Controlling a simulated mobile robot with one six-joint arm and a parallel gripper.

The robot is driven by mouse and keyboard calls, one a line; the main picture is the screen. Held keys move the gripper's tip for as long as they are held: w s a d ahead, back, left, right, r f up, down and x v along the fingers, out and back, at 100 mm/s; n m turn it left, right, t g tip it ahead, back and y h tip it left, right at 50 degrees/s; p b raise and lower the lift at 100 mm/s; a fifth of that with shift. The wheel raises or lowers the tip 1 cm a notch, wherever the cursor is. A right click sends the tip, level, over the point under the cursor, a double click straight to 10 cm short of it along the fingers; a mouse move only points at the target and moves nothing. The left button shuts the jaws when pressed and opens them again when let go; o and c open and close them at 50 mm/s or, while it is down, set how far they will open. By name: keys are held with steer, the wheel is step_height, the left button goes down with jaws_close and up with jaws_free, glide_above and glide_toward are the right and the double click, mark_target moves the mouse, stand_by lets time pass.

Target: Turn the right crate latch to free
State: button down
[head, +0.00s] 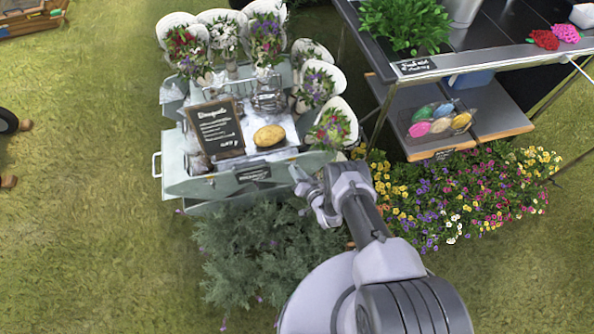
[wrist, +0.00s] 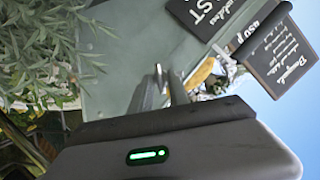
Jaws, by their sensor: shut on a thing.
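The grey-green crate (head: 205,188) stands on the grass with its long front wall facing me. My gripper (head: 306,184) is at the right end of this front wall. In the wrist view my gripper (wrist: 165,84) has its narrow fingers close together against the grey-green wall (wrist: 125,55), shut on the right crate latch. The latch is mostly hidden by the fingers and too small to make out, so its turn angle cannot be read.
Wrapped bouquets (head: 265,35), a chalkboard sign (head: 214,128) and a yellow oval object (head: 269,135) are on the crate. A leafy bush (head: 260,245) grows below its front. Colourful flowers (head: 460,195) and a dark shelf stand (head: 480,115) are to the right. Open grass lies left.

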steer(key=shift+a+r+n+h+p, duration=0.15)
steer(key=shift+n+h+p, duration=0.35)
steer(key=shift+n+h, duration=0.5)
steer(key=shift+a+n+h+p, duration=0.15)
steer(key=shift+n+h+p, duration=0.4)
steer(key=shift+n, duration=0.85)
steer(key=c, duration=1.3)
jaws_free()
steer(key=shift+s, duration=0.1)
steer(key=p+v, duration=0.5)
steer(key=v, duration=1.2)
steer(key=shift+s+a, duration=0.15)
steer(key=shift+s, duration=0.1)
